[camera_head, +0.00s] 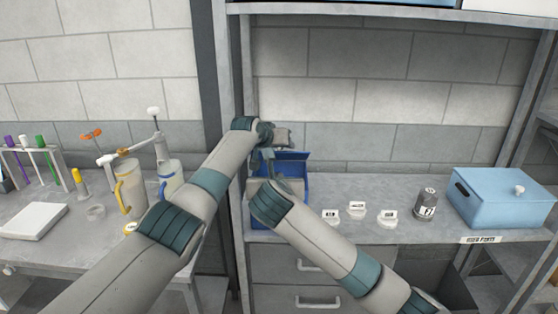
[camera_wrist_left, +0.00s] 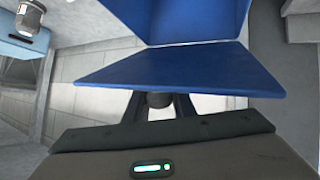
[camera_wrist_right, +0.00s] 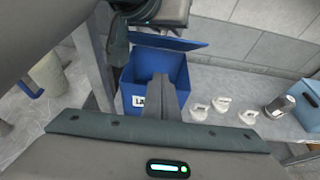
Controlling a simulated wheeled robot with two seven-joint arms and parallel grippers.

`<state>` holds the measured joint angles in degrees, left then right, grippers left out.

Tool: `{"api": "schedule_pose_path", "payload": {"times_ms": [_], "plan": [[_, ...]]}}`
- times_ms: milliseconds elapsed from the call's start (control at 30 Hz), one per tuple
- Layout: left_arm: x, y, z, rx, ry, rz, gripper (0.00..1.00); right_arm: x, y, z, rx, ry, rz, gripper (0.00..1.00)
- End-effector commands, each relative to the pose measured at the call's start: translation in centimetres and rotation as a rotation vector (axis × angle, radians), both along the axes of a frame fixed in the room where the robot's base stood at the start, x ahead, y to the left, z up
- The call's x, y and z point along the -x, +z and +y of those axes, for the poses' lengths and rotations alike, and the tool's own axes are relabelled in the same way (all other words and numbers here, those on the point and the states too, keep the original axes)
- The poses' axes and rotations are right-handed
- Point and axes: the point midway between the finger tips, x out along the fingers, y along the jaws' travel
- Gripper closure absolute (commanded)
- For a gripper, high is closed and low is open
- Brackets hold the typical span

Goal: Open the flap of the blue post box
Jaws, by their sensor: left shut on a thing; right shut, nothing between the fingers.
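The blue post box (camera_head: 294,183) stands on the grey shelf against its left post, partly hidden by my arms. Its flap (camera_wrist_right: 165,42) is raised and tilted above the box body (camera_wrist_right: 152,72) in the right wrist view, leaving a gap at the near side. My left gripper (camera_wrist_left: 158,97) is shut on the edge of the blue flap (camera_wrist_left: 180,72), above the box. My right gripper (camera_wrist_right: 162,82) is shut and empty, in front of the box and over its front in its own wrist view. The right fingers are hard to make out in the head view.
Three small white labelled pieces (camera_head: 357,211), a dark labelled canister (camera_head: 426,203) and a light blue lidded box (camera_head: 503,198) stand to the right on the shelf. The left bench holds a test tube rack (camera_head: 32,154) and a yellow-handled jug (camera_head: 130,186). The shelf post (camera_head: 228,150) is close to my left arm.

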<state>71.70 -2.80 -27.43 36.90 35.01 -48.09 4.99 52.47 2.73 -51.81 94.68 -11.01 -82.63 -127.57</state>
Motion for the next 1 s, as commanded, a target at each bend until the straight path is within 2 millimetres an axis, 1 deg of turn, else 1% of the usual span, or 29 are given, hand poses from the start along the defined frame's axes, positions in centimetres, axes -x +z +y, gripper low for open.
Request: {"api": "schedule_pose_path", "payload": {"times_ms": [200, 500, 533, 600, 700, 900, 1000], "plan": [[0.0, 0.0, 0.0, 0.000, 0.000, -0.001, 1.00, -3.1, -1.3, -0.1, 0.001, -0.003, 0.002, 1.00], [0.0, 0.0, 0.0, 0.000, 0.000, -0.001, 1.00, -7.2, -2.8, 0.0, 0.000, -0.001, 0.001, 1.00], [0.0, 0.0, 0.0, 0.000, 0.000, -0.001, 1.00, -7.5, -2.7, 0.0, -0.001, -0.001, 0.001, 1.00], [0.0, 0.0, 0.0, 0.000, 0.000, -0.001, 1.00, -8.1, -1.5, 0.0, -0.002, -0.001, -0.002, 1.00], [0.0, 0.0, 0.0, 0.000, 0.000, -0.001, 1.00, -8.8, -0.6, 0.0, -0.001, -0.001, -0.002, 1.00], [0.0, 0.0, 0.0, 0.000, 0.000, 0.000, 1.00, -9.5, 0.3, 0.0, -0.001, 0.000, -0.001, 1.00], [0.0, 0.0, 0.0, 0.000, 0.000, 0.000, 1.00, -9.6, 0.5, 0.0, -0.001, 0.001, -0.001, 1.00]]}}
